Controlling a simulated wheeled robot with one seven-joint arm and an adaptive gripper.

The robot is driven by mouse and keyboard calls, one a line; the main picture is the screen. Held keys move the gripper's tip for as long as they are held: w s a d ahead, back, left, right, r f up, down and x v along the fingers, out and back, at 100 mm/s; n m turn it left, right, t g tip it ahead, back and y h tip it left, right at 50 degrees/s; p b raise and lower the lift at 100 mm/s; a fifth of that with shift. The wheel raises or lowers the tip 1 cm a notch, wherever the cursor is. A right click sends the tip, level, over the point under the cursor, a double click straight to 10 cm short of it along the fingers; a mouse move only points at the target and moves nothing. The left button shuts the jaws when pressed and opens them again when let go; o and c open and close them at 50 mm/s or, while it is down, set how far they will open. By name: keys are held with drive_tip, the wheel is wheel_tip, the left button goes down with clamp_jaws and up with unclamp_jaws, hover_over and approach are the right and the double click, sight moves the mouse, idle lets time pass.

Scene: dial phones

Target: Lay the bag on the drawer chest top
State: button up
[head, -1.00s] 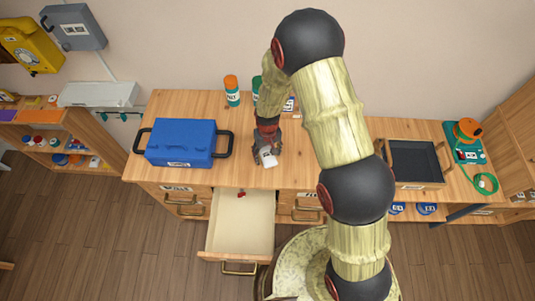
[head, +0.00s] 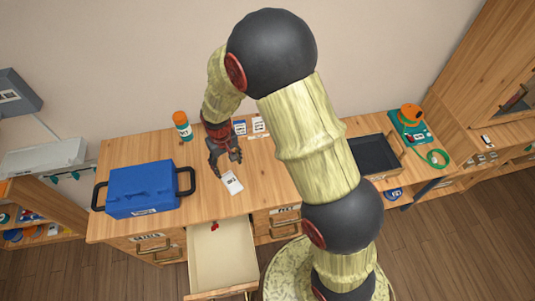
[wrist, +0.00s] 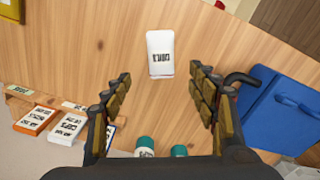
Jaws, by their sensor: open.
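The bag (head: 232,183) is a small white packet with a dark printed label. It lies flat on the wooden drawer chest top (head: 264,182), between the blue case and my arm. In the wrist view the bag (wrist: 160,45) shows whole, beyond the fingertips and centred between them. My gripper (head: 227,163) is just behind the bag in the head view, with its fingers spread and nothing between them. The wrist view shows the same wide gap between the fingers (wrist: 160,80). The fingers look apart from the bag.
A blue case (head: 142,188) with black handles stands left of the bag. An orange-capped bottle (head: 182,126) and small labelled cards (head: 258,124) are at the back. An open drawer (head: 222,252) juts out in front, holding a small red item. A dark tray (head: 373,155) is right.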

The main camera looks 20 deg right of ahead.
drive_tip(key=s+d+r+m+t, duration=0.1)
drive_tip(key=s+d+r, duration=0.2)
drive_tip(key=r, duration=0.8)
drive_tip(key=s+d+r+t, duration=0.2)
drive_tip(key=s+d+r, duration=0.1)
drive_tip(key=r, duration=0.7)
drive_tip(key=s+d+r+t, duration=0.1)
drive_tip(key=s+d+r, duration=0.1)
drive_tip(key=s+r, duration=0.3)
drive_tip(key=s+d+r+m+t, duration=0.1)
drive_tip(key=s+d+r, duration=0.1)
drive_tip(key=s+r, duration=0.4)
drive_tip(key=s, duration=0.5)
drive_tip(key=shift+s+d+r+t, duration=0.3)
drive_tip(key=shift+s, duration=0.05)
wheel_tip(320, 180, down, 8)
drive_tip(key=b, duration=0.8)
drive_tip(key=shift+c, duration=0.7)
